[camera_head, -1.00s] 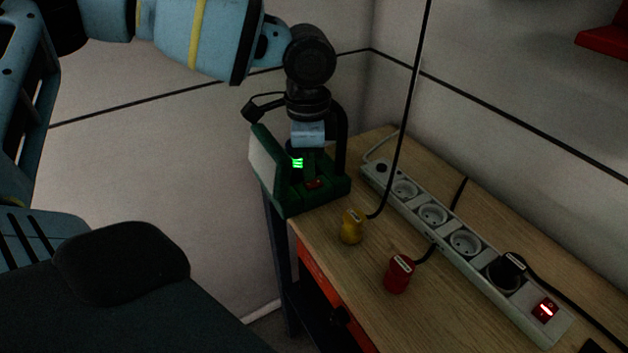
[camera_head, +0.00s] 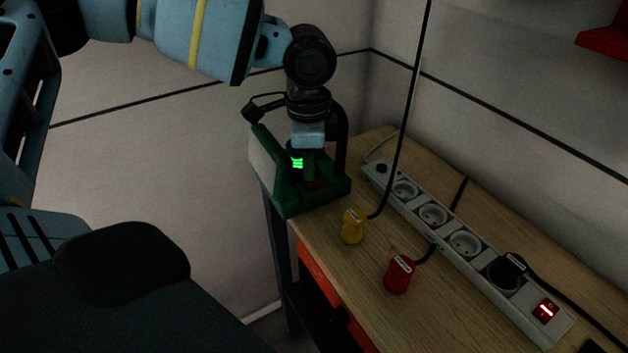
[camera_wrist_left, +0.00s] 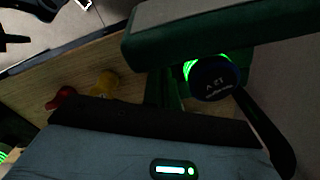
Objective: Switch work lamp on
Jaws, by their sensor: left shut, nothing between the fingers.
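The work lamp (camera_head: 332,189) appears to be the green unit on the near left corner of the bench, with a pale front panel and a black handle. A small dim red part, perhaps its switch (camera_head: 317,184), shows low on its body. My left gripper (camera_head: 311,176) points down over the lamp body, shut and empty, close to that red part; contact cannot be made out. The lamp's panel edge (camera_wrist_left: 215,30) also shows in the left wrist view, beside a black round part marked 12 V (camera_wrist_left: 214,78) with a green glow. My right gripper is not in view.
A white power strip (camera_head: 440,231) with a lit red switch (camera_head: 546,309) and a black plug (camera_head: 505,270) lies along the bench (camera_head: 372,300). A black cable hangs above. The room is dim.

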